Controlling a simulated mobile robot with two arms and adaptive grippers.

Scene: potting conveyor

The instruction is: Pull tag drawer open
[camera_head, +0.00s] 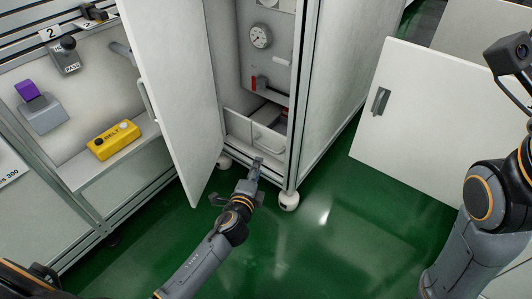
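A pale drawer (240,127) sits low inside the open white cabinet, with a light bar handle (268,142) on its front. Dark space and a reddish item show above and behind the front; I cannot tell how far out the drawer stands. My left gripper (257,164) is at the cabinet's bottom front edge, just below the handle, pointing into the cabinet. Its fingers are small and seen from behind, so their opening and any contact are unclear. My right gripper (512,62) is high at the right edge, partly cut off, away from the drawer.
The cabinet's open door (175,90) stands left of my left gripper. A gauge (259,36) and a red lever (254,82) are above the drawer. A yellow box (113,141) lies on the left bench. A white panel (420,120) stands right. Green floor in front is clear.

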